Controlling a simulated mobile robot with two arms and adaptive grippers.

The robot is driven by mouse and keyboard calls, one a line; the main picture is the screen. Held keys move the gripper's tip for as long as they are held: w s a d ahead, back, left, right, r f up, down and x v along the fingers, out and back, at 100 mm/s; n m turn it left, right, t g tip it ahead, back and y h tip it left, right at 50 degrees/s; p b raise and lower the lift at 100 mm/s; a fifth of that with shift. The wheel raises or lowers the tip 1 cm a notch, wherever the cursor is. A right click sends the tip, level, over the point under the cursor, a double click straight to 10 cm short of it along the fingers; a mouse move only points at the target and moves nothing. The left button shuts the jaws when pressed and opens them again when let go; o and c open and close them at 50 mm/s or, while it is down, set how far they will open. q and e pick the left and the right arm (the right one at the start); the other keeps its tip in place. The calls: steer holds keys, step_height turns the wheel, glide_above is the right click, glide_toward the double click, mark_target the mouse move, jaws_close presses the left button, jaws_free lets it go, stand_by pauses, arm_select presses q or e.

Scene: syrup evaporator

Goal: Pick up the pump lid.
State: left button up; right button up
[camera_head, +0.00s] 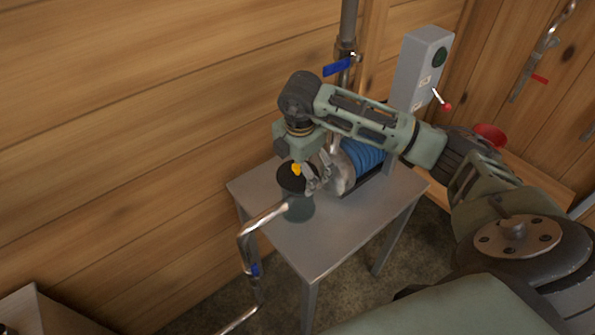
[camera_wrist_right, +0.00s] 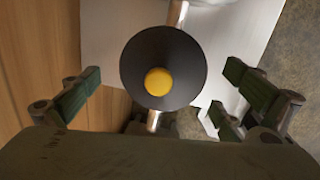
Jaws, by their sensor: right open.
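The pump lid (camera_head: 291,181) is a round black disc with a yellow knob, on top of the dark green pump pot (camera_head: 299,208) on the small metal table. In the right wrist view the lid (camera_wrist_right: 187,62) is seen from above with its yellow knob (camera_wrist_right: 158,82) near the middle. My right gripper (camera_head: 308,178) is above the lid, pointing down. In the wrist view its fingers (camera_wrist_right: 160,90) are open on either side of the lid, with gaps on both sides and nothing held. My left gripper is not in view.
The metal table (camera_head: 330,240) has free room at its front. A blue motor (camera_head: 363,158) stands right of the pot. A bent metal pipe (camera_head: 262,219) comes off the pot to the left front. A grey switch box (camera_head: 422,65) and a vertical pipe with a blue valve (camera_head: 338,67) are behind.

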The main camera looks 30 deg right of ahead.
steer(key=shift+w+f, duration=0.1)
steer(key=shift+f, duration=0.6)
steer(key=shift+c, duration=0.5)
steer(key=c, duration=0.6)
steer(key=shift+s+r, duration=0.2)
steer(key=shift+r, duration=0.05)
steer(key=c, duration=0.9)
steer(key=shift+o, duration=0.2)
